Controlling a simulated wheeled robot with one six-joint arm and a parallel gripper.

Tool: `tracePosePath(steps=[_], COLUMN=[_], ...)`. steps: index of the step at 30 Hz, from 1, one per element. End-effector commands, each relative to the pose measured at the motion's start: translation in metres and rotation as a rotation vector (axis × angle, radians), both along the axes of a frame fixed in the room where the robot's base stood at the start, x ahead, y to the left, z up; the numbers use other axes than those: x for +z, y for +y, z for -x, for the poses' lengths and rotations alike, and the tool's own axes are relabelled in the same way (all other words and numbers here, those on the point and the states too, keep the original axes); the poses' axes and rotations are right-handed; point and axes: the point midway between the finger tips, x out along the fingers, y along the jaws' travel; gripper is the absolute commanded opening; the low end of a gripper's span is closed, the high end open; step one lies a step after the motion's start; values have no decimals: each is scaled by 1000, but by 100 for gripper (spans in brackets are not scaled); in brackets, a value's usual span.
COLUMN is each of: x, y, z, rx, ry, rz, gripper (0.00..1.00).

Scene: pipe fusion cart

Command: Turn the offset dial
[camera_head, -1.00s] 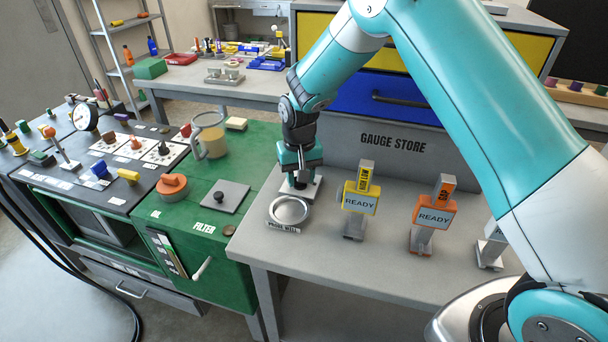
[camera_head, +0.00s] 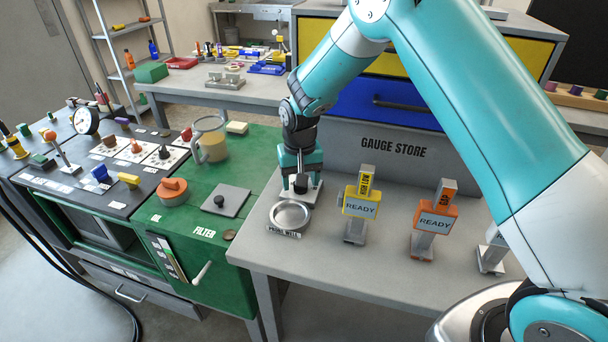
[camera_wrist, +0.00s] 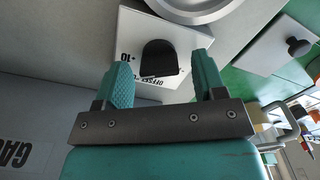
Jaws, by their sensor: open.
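The offset dial is a black knob (camera_wrist: 159,57) on a white plate (camera_wrist: 128,50) marked "OFFSET" and "+10" in the wrist view. In the head view the dial (camera_head: 301,187) stands at the table's left end, just behind the round dish, partly hidden by my gripper. My gripper (camera_wrist: 162,75) is open, its two teal fingers apart on either side of the dial in the wrist view. Gaps show between the fingers and the knob, so it does not hold it. In the head view my gripper (camera_head: 300,170) points down over the dial.
A round metal dish (camera_head: 290,215) labelled "PROBE WELL" sits just in front of the dial. Yellow (camera_head: 361,203) and orange (camera_head: 436,217) "READY" gauges stand to the right. A green cabinet (camera_head: 235,262) with a knobbed plate (camera_head: 226,201) and jug (camera_head: 212,140) adjoins left.

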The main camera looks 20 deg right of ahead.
Motion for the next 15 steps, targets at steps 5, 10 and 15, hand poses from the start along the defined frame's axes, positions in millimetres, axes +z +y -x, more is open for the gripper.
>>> tracePosePath(steps=[5,10,15], x=[12,47,92], y=[0,0,0], z=[0,0,1], rx=[0,0,0], ry=[0,-5,-6], rz=[0,0,-1], gripper=[64,64,64])
